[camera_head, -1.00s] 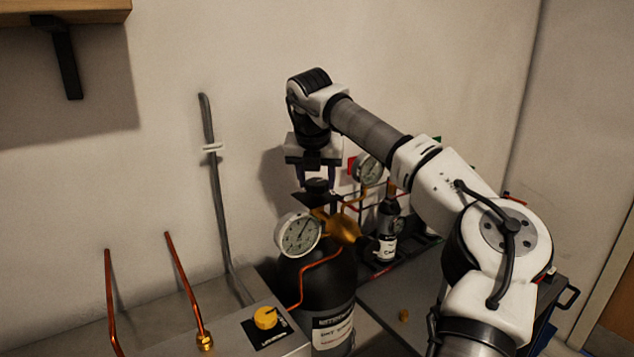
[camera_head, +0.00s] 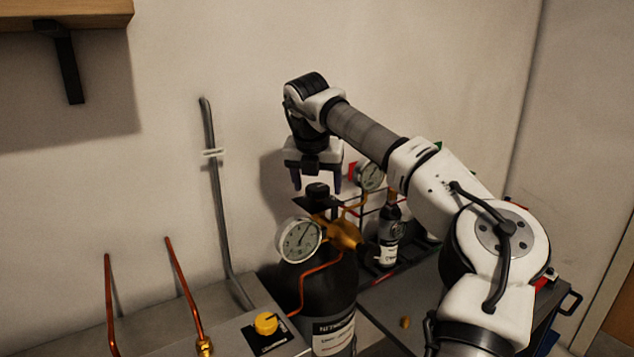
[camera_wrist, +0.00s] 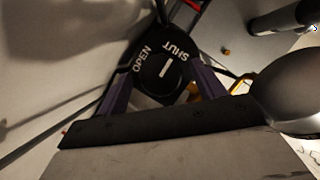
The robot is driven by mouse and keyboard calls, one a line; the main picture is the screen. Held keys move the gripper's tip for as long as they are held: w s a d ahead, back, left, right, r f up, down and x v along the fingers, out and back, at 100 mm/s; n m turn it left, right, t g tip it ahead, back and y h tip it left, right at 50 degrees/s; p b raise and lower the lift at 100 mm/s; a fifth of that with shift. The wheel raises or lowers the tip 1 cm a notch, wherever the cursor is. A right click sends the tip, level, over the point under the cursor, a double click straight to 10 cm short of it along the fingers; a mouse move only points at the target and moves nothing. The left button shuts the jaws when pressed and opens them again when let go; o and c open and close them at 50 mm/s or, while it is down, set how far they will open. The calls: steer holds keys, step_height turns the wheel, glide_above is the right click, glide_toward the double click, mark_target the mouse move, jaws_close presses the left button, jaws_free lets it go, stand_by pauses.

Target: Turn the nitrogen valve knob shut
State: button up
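The black valve knob (camera_head: 317,190) sits on top of the dark nitrogen cylinder (camera_head: 325,275), over a black plate. In the wrist view the knob (camera_wrist: 158,86) carries a white line that slants toward the word SHUT on the label plate (camera_wrist: 178,50); OPEN is to its left. My gripper (camera_head: 317,182) points down above the knob, its two fingers spread wide, one to each side. In the wrist view my gripper (camera_wrist: 160,76) shows open, with the knob between the fingers and gaps visible; nothing is held.
A round white gauge (camera_head: 299,240) and brass regulator (camera_head: 345,234) are just below the knob. A second gauge (camera_head: 370,176) and a smaller dark bottle (camera_head: 390,235) stand behind to the right. A yellow knob (camera_head: 266,323) is on the bench at front left.

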steer(key=v, duration=1.3)
steer(key=shift+s+r, duration=0.15)
steer(key=shift+r, duration=0.2)
steer(key=shift+f, duration=0.1)
